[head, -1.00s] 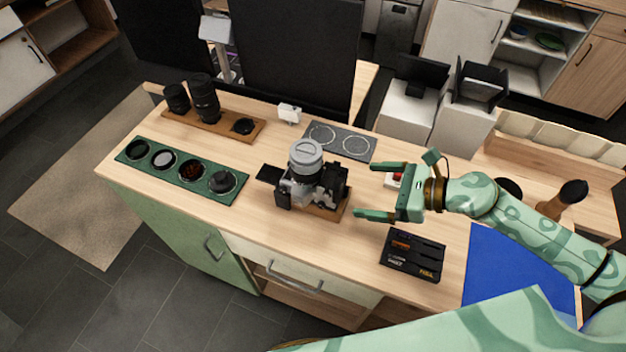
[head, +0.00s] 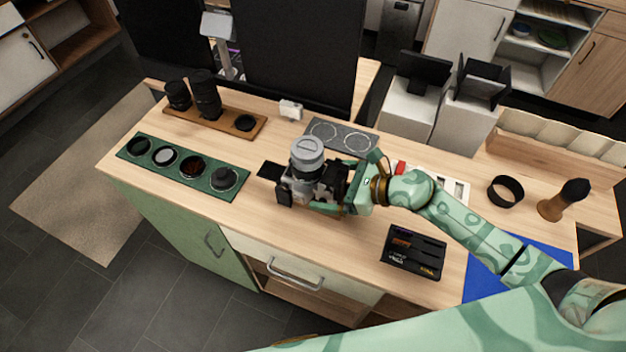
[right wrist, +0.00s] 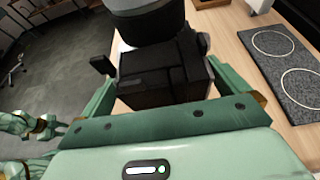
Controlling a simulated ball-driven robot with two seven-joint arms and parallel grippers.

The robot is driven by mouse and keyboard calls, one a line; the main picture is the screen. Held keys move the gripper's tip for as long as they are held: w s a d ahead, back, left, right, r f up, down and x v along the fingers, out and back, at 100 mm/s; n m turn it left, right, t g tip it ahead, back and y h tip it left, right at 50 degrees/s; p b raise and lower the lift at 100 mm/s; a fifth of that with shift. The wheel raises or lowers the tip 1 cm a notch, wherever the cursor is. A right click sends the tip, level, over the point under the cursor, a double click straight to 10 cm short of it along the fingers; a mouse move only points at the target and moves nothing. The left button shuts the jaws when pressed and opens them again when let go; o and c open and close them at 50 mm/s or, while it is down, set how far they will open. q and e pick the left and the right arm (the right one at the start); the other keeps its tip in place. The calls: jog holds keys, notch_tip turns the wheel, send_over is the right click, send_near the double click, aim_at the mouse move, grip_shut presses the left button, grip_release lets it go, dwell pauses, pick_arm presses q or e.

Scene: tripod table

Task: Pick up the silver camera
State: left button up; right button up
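The silver camera (head: 301,187) has a silver and black body and a large grey lens pointing up. It stands on the wooden counter, on a small wooden base that showed earlier and is now mostly hidden. My right gripper (head: 335,190) is at the camera's right side. In the right wrist view, the camera's black body (right wrist: 165,78) lies between the two green fingers, which are spread, with a narrow gap visible at the left finger. Contact at the right finger is unclear. Green parts of mine show at that view's left edge, but no left fingers can be made out.
A black battery box (head: 413,252) lies in front of my right forearm. A green filter tray (head: 205,184) and a wooden lens board (head: 222,125) are left. A dark ring (head: 505,190) sits right.

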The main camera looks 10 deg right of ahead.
jog(key=c, duration=1)
jog(key=shift+w+r, duration=0.1)
jog(key=c, duration=0.4)
jog(key=shift+o, duration=0.2)
jog(key=shift+r, duration=0.1)
